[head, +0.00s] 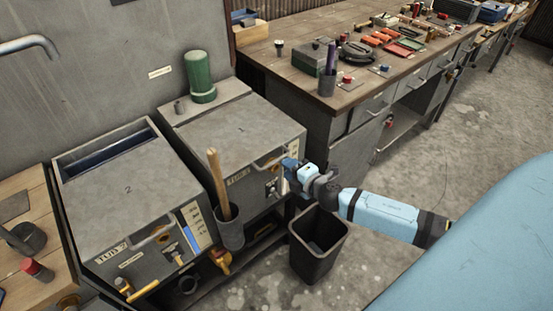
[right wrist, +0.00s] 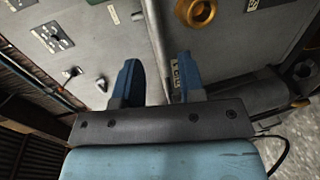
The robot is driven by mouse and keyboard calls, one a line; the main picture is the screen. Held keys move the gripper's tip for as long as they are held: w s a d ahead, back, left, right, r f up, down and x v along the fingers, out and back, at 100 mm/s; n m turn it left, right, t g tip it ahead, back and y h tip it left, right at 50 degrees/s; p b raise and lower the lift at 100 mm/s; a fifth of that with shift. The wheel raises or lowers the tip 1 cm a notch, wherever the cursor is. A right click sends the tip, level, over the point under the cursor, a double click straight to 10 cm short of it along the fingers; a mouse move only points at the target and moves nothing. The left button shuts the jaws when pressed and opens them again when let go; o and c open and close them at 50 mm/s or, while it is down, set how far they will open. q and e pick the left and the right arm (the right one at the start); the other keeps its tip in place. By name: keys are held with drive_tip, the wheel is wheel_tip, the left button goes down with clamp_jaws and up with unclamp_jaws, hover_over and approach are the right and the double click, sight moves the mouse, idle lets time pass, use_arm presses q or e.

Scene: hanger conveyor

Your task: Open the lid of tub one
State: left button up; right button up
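Tub one (head: 235,125) is a grey metal box right of tub two, with a "TUB 1" label (head: 238,179) on its front. Its flat grey lid looks shut. A handle (head: 270,160) sits on its front near the right corner. My right gripper (head: 287,169) is at that front right corner, close to the handle; contact cannot be told. In the right wrist view my right gripper (right wrist: 158,80) has its two blue fingers apart with a gap between them, nothing held, and grey panels beyond. My left gripper is not in view.
Tub two (head: 125,195) stands left, with a dark slot at its back. A green cylinder (head: 200,77) stands behind tub one's lid. A wooden handle (head: 217,180) rises from a grey holder between the tubs. A black bin (head: 318,245) stands below my right gripper. A workbench (head: 310,85) is behind.

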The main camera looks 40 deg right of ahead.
sight(277, 159)
drive_tip(key=x, duration=0.6)
drive_tip(key=shift+w, duration=0.2)
clamp_jaws()
